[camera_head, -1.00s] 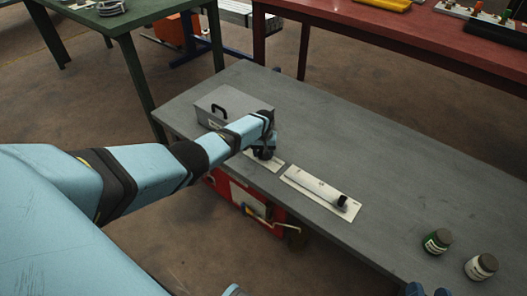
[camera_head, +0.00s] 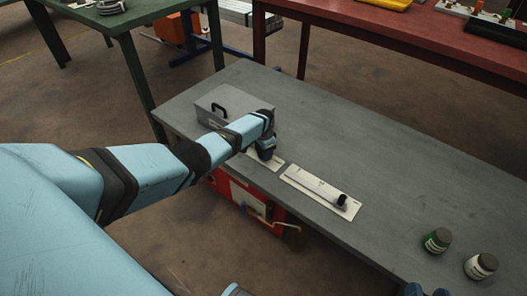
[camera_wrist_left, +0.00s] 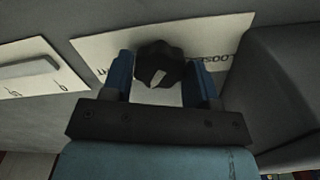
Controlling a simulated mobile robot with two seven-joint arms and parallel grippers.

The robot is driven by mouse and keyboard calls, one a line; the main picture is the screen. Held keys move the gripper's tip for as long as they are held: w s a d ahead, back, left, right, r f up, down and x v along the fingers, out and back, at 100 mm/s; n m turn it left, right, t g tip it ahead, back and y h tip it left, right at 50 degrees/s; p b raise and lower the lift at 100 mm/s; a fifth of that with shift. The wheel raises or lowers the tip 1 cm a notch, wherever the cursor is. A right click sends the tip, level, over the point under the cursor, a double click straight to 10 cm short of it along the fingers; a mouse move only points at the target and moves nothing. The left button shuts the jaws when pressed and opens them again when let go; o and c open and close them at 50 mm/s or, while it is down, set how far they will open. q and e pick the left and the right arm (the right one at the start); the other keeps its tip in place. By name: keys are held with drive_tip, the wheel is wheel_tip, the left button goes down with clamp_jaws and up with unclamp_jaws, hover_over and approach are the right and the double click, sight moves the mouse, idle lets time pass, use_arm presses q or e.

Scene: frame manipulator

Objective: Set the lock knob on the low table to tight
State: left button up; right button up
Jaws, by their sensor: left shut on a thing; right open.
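The lock knob (camera_wrist_left: 158,62) is a dark knob with a white pointer mark on a pale plate (camera_wrist_left: 95,47). The plate shows "LOOSE" partly hidden on the right and the end of another word, "HT", on the left in the left wrist view. The white mark lies on the knob's side nearest the gripper body. My left gripper (camera_wrist_left: 162,75) is shut on the knob, a blue finger on each side. In the head view my left gripper (camera_head: 266,152) hides the knob.
A longer pale plate (camera_head: 310,186) with a black knob (camera_head: 342,200) lies to the right on the grey low table (camera_head: 390,165). A grey box (camera_head: 225,103) with a black handle stands close behind my left gripper. A green jar (camera_head: 436,241) and a white jar (camera_head: 481,267) stand at the right.

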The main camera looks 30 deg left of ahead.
use_arm(q)
drive_tip(key=m, duration=0.3)
drive_tip(key=shift+m, duration=0.4)
drive_tip(key=m, duration=0.4)
use_arm(e)
drive_tip(key=shift+w+a+r+t, duration=0.1)
drive_tip(key=shift+a+r+t, duration=0.2)
drive_tip(key=shift+r, duration=0.25)
use_arm(q)
drive_tip(key=shift+m, duration=0.3)
drive_tip(key=o, duration=0.9)
use_arm(e)
drive_tip(key=shift+d, duration=0.1)
